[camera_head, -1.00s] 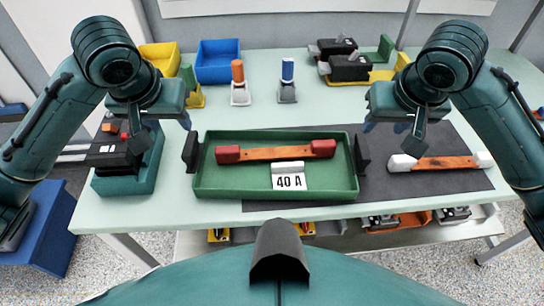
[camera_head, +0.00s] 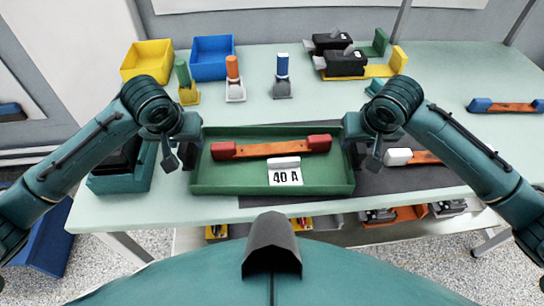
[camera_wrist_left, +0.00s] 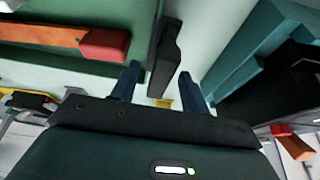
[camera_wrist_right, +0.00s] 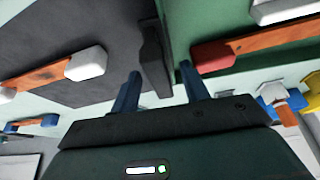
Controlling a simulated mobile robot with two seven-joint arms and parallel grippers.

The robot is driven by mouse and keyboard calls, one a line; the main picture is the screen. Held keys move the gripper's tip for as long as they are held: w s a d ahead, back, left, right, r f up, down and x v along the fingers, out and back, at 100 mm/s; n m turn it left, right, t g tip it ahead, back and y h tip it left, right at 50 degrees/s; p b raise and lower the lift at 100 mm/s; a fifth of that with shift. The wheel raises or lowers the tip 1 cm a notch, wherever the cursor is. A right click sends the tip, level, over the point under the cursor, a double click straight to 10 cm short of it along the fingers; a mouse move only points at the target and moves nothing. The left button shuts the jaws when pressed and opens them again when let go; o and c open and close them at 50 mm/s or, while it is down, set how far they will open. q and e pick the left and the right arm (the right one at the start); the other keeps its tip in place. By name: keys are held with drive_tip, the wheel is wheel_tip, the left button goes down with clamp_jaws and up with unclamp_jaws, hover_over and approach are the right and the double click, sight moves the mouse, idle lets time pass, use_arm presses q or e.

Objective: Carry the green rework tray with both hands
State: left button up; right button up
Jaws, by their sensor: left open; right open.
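The green rework tray (camera_head: 225,186) sits on the pale table. It holds an orange bar with red ends (camera_head: 270,149) and a white "40 A" label (camera_head: 285,177). A dark handle stands on each short side. My left gripper (camera_head: 181,160) is open at the left side; in the left wrist view its fingers (camera_wrist_left: 157,85) lie either side of the left handle (camera_wrist_left: 166,50). My right gripper (camera_head: 364,158) is open at the right side; in the right wrist view its fingers (camera_wrist_right: 162,85) lie either side of the right handle (camera_wrist_right: 152,55). Contact cannot be told.
A dark mat (camera_head: 372,184) with a white-ended orange bar (camera_head: 424,157) lies right of the tray. A teal holder (camera_head: 140,182) with a black device stands left. Yellow (camera_head: 147,63) and blue (camera_head: 212,60) bins and several upright coloured pieces stand behind. A blue-ended bar (camera_head: 505,106) lies far right.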

use_arm(q)
drive_tip(key=shift+w+f, duration=0.1)
drive_tip(key=shift+f, duration=0.25)
use_arm(e)
drive_tip(key=shift+w+f, duration=0.1)
drive_tip(key=shift+f, duration=0.2)
use_arm(q)
clamp_jaws()
use_arm(e)
clamp_jaws()
use_arm(q)
drive_tip(key=shift+r, duration=0.1)
use_arm(e)
drive_tip(key=shift+r, duration=0.1)
